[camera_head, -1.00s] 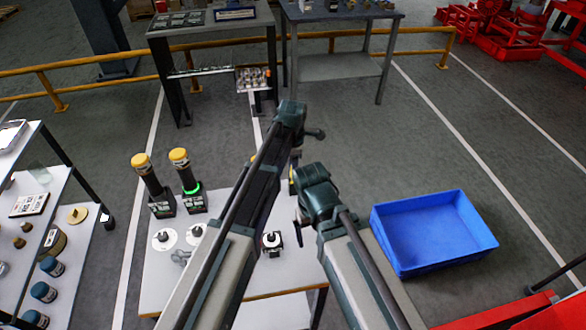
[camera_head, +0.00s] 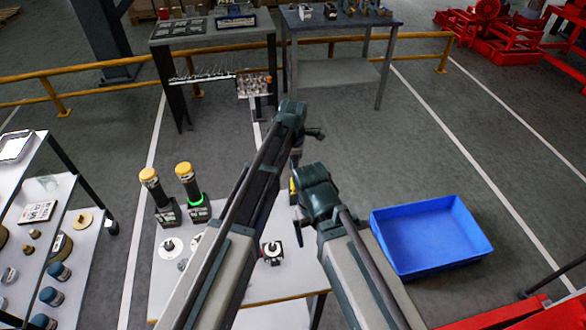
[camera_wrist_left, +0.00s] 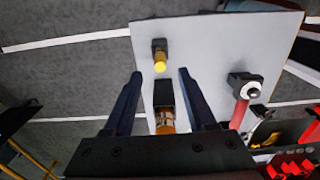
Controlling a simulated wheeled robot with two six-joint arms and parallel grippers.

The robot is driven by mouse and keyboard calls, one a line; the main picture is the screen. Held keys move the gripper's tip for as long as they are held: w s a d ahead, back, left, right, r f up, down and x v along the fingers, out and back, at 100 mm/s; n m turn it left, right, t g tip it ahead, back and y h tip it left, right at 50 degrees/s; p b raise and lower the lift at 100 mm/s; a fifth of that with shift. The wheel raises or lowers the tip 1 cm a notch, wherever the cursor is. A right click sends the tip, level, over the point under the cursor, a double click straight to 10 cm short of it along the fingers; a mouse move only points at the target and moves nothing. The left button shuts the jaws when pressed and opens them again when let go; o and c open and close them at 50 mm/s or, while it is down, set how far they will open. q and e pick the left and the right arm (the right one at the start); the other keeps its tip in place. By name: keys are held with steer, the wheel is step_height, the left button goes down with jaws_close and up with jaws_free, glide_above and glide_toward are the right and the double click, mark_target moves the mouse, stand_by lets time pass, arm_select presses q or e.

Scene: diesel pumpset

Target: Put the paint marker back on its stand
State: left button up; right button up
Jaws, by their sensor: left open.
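My left gripper (camera_wrist_left: 160,76) is open and empty in the left wrist view, above a pale table (camera_wrist_left: 205,35). A small yellow-ended piece on a dark base (camera_wrist_left: 160,57) shows just beyond the fingertips. A dark block with an orange-brown cylinder (camera_wrist_left: 165,122) shows between the fingers, nearer the palm. To the right, a black holder (camera_wrist_left: 243,80) has a white ring and a red shaft (camera_wrist_left: 239,113). I cannot tell which is the paint marker or its stand. In the head view my arms hide part of the table and both grippers' fingers.
Two black posts with yellow caps (camera_head: 149,175) (camera_head: 184,169) stand on the table. White discs (camera_head: 170,247) lie in front. A black-and-white fixture (camera_head: 272,252) sits by my left arm. A shelf (camera_head: 62,240) is left, a blue bin (camera_head: 470,225) right.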

arm_select(q)
step_height(320, 180, up, 8)
steer(key=p, duration=0.6)
steer(key=shift+p, duration=0.4)
steer(key=shift+f, duration=0.1)
steer(key=s+a+m, duration=1.7)
steer(key=s+m, duration=0.1)
steer(key=m, duration=0.2)
steer(key=s+d+f+m+b, duration=0.2)
steer(key=s+d, duration=0.1)
steer(key=d, duration=0.2)
steer(key=s+d+f+m+y+b, duration=0.1)
steer(key=s+d+f+m+b, duration=0.1)
steer(key=d, duration=0.4)
steer(key=shift+s, duration=0.5)
